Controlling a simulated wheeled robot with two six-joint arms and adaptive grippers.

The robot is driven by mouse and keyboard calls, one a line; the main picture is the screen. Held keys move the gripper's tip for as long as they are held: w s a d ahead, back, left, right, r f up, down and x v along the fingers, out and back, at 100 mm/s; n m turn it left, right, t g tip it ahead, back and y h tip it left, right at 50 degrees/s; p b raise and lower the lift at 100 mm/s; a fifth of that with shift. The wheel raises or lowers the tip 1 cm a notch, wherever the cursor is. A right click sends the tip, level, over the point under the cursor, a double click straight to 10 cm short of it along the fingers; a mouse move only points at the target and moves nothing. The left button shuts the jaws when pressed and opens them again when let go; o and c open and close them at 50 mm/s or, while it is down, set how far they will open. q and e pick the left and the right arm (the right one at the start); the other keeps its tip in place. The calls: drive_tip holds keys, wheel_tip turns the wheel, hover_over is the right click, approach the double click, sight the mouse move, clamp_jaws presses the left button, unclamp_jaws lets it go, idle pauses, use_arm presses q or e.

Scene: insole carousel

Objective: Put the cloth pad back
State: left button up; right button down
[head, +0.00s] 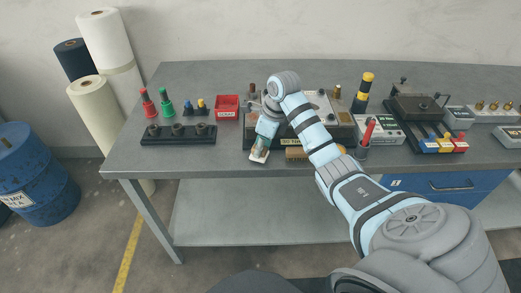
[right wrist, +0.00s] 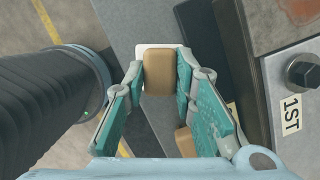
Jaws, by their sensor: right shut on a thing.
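My right gripper (head: 262,148) is near the front edge of the workbench, pointing down. In the right wrist view its teal fingers (right wrist: 158,78) are shut on the cloth pad, a tan block (right wrist: 159,70) with a white layer showing behind it. In the head view the pad (head: 259,156) shows as a small pale and brownish piece below the fingertips. It looks held above the bench, but I cannot tell the exact gap. My left gripper is not in view.
A tan brush-like block (head: 297,154) lies at the bench front. A red bin (head: 227,107), a black rack (head: 178,134) and a red-handled tool in a cup (head: 367,133) stand nearby.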

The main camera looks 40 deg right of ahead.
sight(265, 148)
drive_tip(key=shift+d+f, duration=0.1)
drive_tip(key=shift+f, duration=0.3)
drive_tip(key=shift+f, duration=0.1)
drive_tip(key=c, duration=1.3)
unclamp_jaws()
drive_tip(key=shift+c, duration=0.2)
drive_tip(key=v, duration=0.5)
drive_tip(key=shift+w+p, duration=0.1)
drive_tip(key=shift+p, duration=0.25)
drive_tip(key=a+p+v, duration=0.1)
drive_tip(key=p+v, duration=0.4)
drive_tip(key=v, duration=0.2)
drive_tip(key=shift+d, duration=0.45)
